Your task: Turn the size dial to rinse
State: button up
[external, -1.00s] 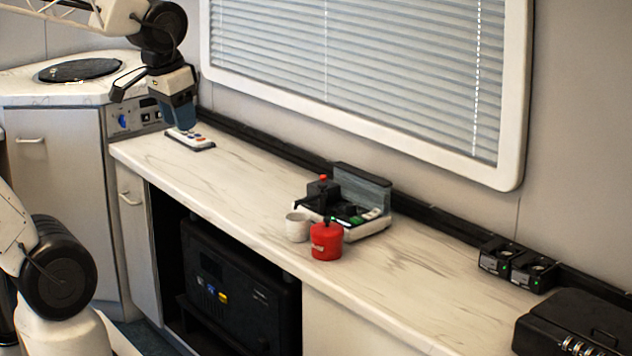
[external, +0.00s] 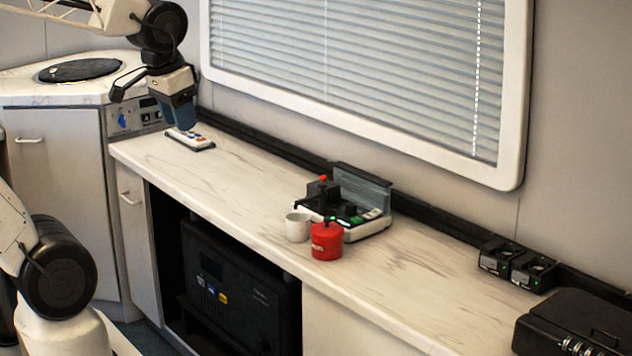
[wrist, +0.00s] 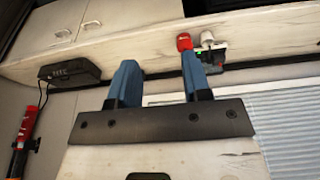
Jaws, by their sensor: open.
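No dial is marked legibly as the size dial, and no rinse label can be read. A blue knob (external: 122,119) sits on the grey control panel (external: 148,108) under the corner worktop at the left in the external view; its setting is too small to read. My gripper (external: 181,124), with blue fingers, points down over the left end of the counter, to the right of that panel and apart from the knob. In the wrist view my gripper (wrist: 158,60) has its two fingers apart with nothing between them.
A white button pad (external: 190,140) lies just below my gripper. A coffee machine (external: 350,205), white mug (external: 297,228) and red canister (external: 327,240) stand mid-counter. Black boxes (external: 517,264) and a black case (external: 575,330) are at the right. The counter between is clear.

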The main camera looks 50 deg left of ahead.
jog(key=shift+c, duration=0.2)
jog(key=m+g, duration=0.3)
jog(key=m, duration=0.3)
send_over(351, 204)
notch_tip(351, 204, down, 26)
jog(key=shift+s+f, duration=0.1)
jog(key=shift+f, duration=0.15)
jog(key=shift+w+a+f, duration=0.1)
jog(key=shift+w+f, duration=0.1)
jog(key=shift+f, duration=0.1)
jog(key=shift+f, duration=0.1)
